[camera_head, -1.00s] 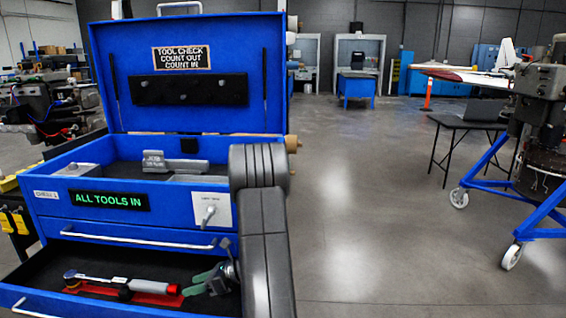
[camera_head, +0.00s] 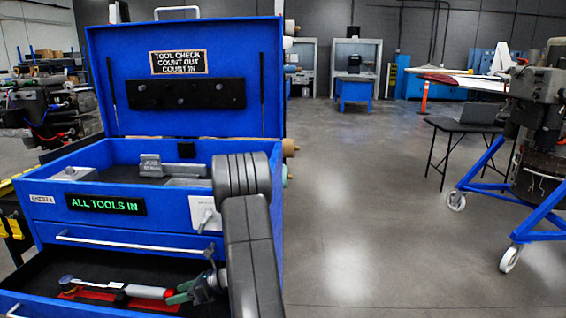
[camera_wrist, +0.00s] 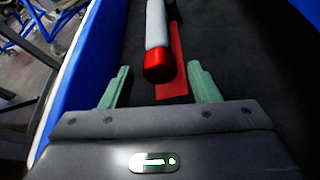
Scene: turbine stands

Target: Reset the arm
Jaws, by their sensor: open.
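My gripper (camera_wrist: 158,92) is open, with its two green fingers apart. In the wrist view the red end of a torque wrench (camera_wrist: 158,50) lies between and just beyond the fingertips, with nothing gripped. In the head view my gripper (camera_head: 186,291) is low inside the open drawer, beside the wrench's red end. The wrench (camera_head: 125,291) has a grey and red handle and lies on a red strip (camera_head: 92,296) in the black-lined drawer. My arm hides the drawer's right part.
The blue tool chest (camera_head: 130,242) has its lid (camera_head: 190,105) up and a sign (camera_head: 105,204) reading "ALL TOOLS IN". A blue-framed turbine stand (camera_head: 520,215) and a black table (camera_head: 465,125) stand at right. The floor (camera_head: 365,220) between is clear.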

